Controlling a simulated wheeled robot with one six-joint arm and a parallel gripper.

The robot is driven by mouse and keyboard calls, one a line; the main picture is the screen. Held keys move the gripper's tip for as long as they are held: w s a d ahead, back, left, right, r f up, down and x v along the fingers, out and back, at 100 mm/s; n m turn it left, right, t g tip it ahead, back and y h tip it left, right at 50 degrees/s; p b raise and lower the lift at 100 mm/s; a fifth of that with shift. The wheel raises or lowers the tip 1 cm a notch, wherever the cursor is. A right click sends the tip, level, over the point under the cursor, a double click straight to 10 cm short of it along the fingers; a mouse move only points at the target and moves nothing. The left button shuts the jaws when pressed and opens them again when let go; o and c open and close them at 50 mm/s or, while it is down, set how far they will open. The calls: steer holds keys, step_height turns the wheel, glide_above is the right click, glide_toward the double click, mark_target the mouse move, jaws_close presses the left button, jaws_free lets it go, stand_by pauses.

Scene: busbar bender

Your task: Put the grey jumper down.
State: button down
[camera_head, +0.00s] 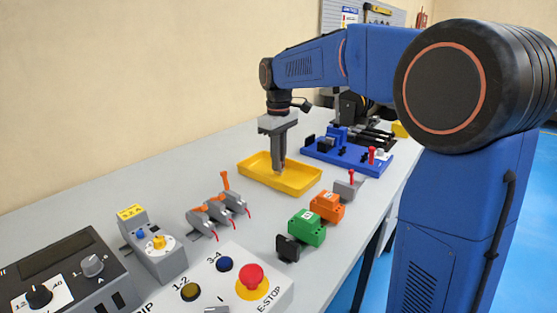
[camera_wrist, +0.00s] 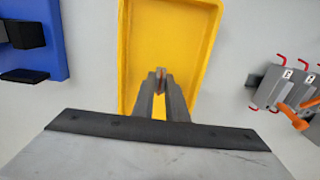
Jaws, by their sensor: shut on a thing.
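My gripper (camera_head: 279,168) points straight down over the yellow tray (camera_head: 252,177), with its fingertips low inside the tray's outline. In the wrist view the fingertips (camera_wrist: 160,76) are close together over the tray (camera_wrist: 128,50). They are shut on a small piece, the grey jumper (camera_wrist: 160,80), of which only a sliver with a brownish tint shows between the fingers. The fingers hide most of it. I cannot tell whether it touches the tray floor. The rest of the tray floor in view looks empty.
A blue fixture plate (camera_head: 366,162) with black blocks and a red-knobbed pin stands behind the tray to the right. Grey levers with orange handles (camera_head: 220,208) are in front left. Orange (camera_head: 327,206) and green (camera_head: 306,228) blocks and a grey red-knobbed piece (camera_head: 347,188) stand front right.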

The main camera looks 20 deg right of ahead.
steer(key=shift+f, duration=0.1)
steer(key=c, duration=1.8)
jaws_free()
steer(key=shift+o, duration=0.2)
step_height(320, 180, up, 12)
